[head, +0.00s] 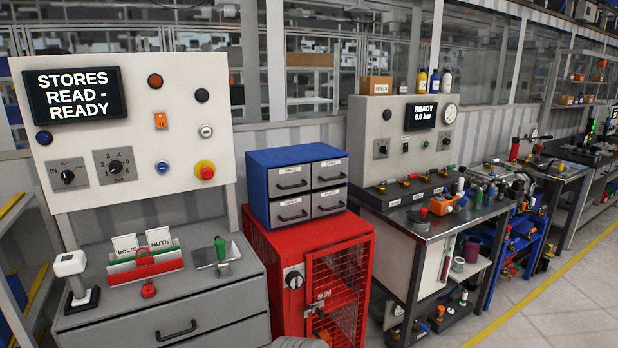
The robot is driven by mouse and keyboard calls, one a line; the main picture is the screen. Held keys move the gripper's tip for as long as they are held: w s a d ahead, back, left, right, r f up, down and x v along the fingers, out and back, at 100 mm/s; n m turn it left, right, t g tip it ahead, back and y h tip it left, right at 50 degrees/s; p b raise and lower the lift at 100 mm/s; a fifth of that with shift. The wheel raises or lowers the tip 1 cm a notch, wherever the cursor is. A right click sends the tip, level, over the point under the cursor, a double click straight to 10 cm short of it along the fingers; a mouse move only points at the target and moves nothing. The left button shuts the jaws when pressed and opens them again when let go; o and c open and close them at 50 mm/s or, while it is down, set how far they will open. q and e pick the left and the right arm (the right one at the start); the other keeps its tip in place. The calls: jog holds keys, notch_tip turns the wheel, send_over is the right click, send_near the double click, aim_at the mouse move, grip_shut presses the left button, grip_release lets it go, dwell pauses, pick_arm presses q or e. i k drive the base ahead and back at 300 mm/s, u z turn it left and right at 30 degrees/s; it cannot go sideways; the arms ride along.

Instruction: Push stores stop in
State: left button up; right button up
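The stores panel (225,110) stands upright at the left, with a screen (77,95) that reads "STORES READ - READY". The stores stop (205,170) is a red mushroom button on a yellow collar, low on the right side of this panel. Whether it is in or out cannot be told from this angle. Nothing touches or covers it. Neither of my grippers shows in the head view. A small rounded grey shape at the bottom edge may be part of my own body.
A grey drawer cabinet (180,318) stands below the panel, holding a white handheld device (72,264), a red card rack (146,272) and a green-handled clamp (220,250). A red mesh locker (262,262) with blue drawers (260,200) stands to the right. Clear floor (560,300) lies farther right.

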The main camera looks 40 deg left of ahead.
aim_at(206, 173)
jog(key=u, duration=0.85)
jog(key=i, duration=1.25)
jog(key=u, duration=1.25)
